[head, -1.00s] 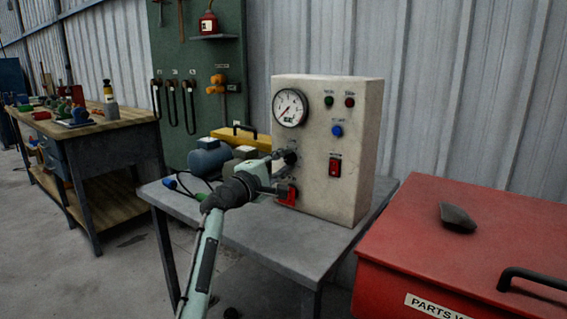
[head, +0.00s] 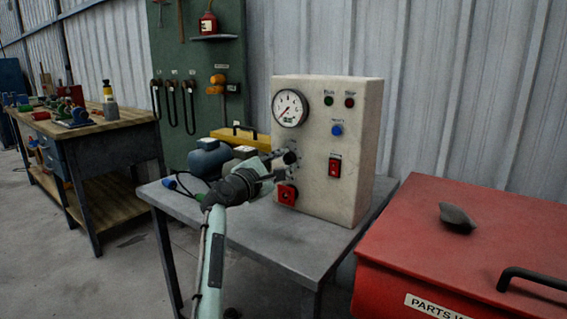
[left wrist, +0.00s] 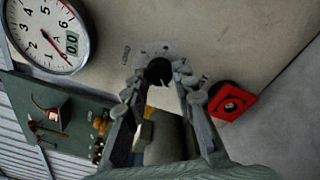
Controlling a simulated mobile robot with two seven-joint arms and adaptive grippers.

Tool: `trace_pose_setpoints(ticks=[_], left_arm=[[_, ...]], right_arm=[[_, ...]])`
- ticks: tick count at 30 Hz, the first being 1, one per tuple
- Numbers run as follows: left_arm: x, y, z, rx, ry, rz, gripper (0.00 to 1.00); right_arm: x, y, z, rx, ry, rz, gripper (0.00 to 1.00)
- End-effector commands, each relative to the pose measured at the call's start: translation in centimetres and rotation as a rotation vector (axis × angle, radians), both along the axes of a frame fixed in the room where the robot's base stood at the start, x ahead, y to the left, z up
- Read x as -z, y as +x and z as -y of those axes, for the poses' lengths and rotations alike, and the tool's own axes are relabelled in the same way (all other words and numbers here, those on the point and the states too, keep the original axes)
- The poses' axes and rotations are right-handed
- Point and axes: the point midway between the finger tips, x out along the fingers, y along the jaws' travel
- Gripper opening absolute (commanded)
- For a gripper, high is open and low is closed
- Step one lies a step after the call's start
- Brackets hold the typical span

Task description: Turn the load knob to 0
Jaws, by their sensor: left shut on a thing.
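The load knob is the black round knob on the front of the cream control box (head: 345,120). It shows in the head view (head: 290,157) and between the fingertips in the left wrist view (left wrist: 160,71). A marked dial plate lies behind it. My left gripper (head: 277,164) reaches in from the left and is shut on the knob; its fingertips (left wrist: 160,78) stand on either side of it. My fingers partly hide the dial marks, and I cannot read the knob's setting. My right gripper is not in view.
A round gauge (head: 290,108) is above the knob, and a red rotary switch (head: 287,194) is below it. A red rocker switch (head: 335,168) and a blue button (head: 337,130) are to the right. The box stands on a grey table (head: 250,235); a red parts bin (head: 460,250) stands at right.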

Motion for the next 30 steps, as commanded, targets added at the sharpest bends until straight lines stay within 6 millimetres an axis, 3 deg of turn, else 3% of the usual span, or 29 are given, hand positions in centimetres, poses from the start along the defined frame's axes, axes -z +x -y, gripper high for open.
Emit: trace_pose_setpoints(ticks=[6, 7, 12, 23, 30], left_arm=[[0.1, 0.0, 0.0, 0.001, -0.001, -0.002, 0.00], [0.1, 0.0, 0.0, 0.001, -0.001, -0.002, 0.27], [0.1, 0.0, 0.0, 0.001, 0.000, -0.002, 0.47], [0.1, -0.4, -0.3, 0.000, 0.000, 0.000, 0.47], [0.2, -3.9, -2.4, -0.002, 0.001, 0.000, 0.47]], right_arm=[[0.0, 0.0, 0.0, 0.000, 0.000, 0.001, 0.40], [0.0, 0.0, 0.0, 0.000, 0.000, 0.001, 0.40], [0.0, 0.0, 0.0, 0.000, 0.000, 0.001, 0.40], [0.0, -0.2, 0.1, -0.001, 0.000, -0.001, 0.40], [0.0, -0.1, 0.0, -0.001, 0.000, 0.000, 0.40]])
